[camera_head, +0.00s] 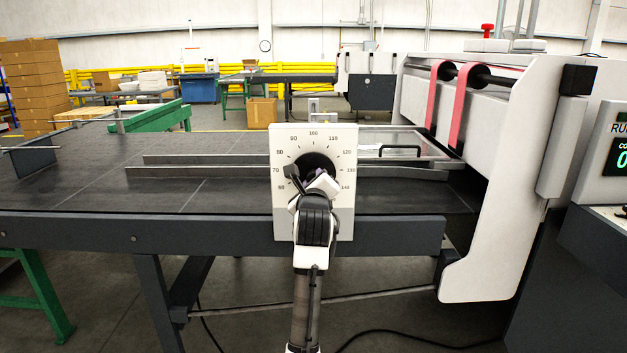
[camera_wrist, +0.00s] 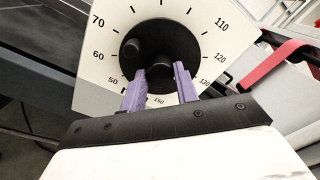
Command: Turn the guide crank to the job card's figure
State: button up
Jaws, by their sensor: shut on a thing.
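The guide crank is a round black hub (camera_wrist: 166,42) on a white dial plate (camera_head: 285,222) with printed figures, fixed to the front edge of the feed table. A darker round knob (camera_wrist: 130,47) shows on the hub's left side in the wrist view. My gripper (camera_head: 320,182) is at the dial's lower middle. In the wrist view its purple fingers (camera_wrist: 162,75) are shut on a black crank grip between them. In the head view, a dark piece shows left of the gripper, toward the 60 and 70 marks. My gripper hides part of the hub. I see no readable job card.
The dark feed table (camera_head: 90,190) with long metal guide rails (camera_head: 200,160) lies behind the dial. The white machine housing (camera_head: 500,230) with red belts (camera_head: 460,105) stands at the right. A control panel (camera_head: 608,150) is cut off at the right edge.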

jog(key=shift+m+p, duration=2.5)
jog(key=shift+m, duration=14.3)
jog(key=o, duration=1)
jog(key=shift+c, duration=0.2)
